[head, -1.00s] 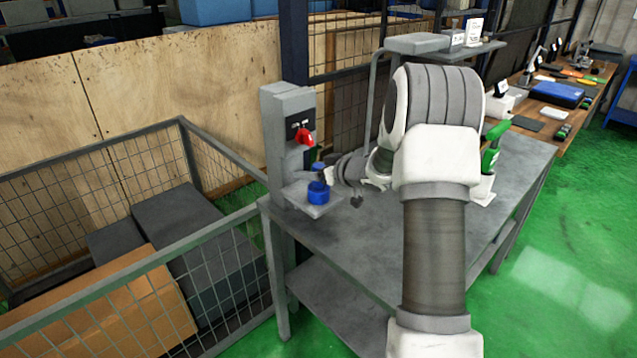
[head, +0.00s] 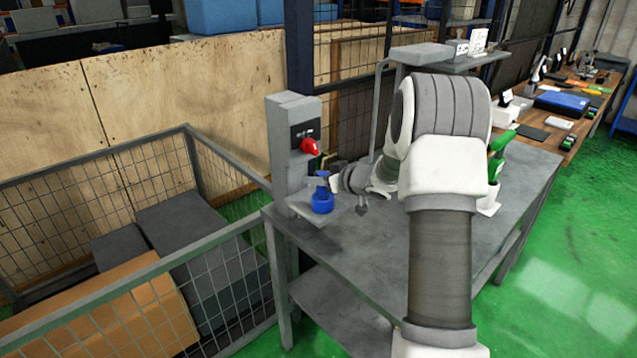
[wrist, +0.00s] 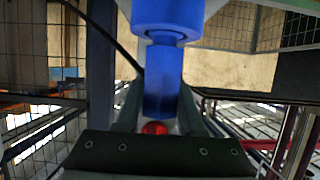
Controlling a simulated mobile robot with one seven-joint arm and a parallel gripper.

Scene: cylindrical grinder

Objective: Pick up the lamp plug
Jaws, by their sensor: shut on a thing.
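The lamp plug appears as a blue body (wrist: 162,85) in the wrist view, between the two fingers of my gripper (wrist: 160,105). The fingers are shut on it. A wider blue piece (wrist: 165,15) meets its far end at the top of that view; I cannot tell whether the two are joined. In the head view the blue plug (head: 323,181) stands above a wider blue base (head: 322,203) on a small grey ledge. My gripper (head: 334,184) reaches it from the right. The fingers hide part of the plug.
A grey post (head: 290,140) with a red switch knob (head: 309,146) rises behind the ledge. A dark cable (wrist: 105,35) runs past the plug. A mesh cage (head: 230,250) stands to the left.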

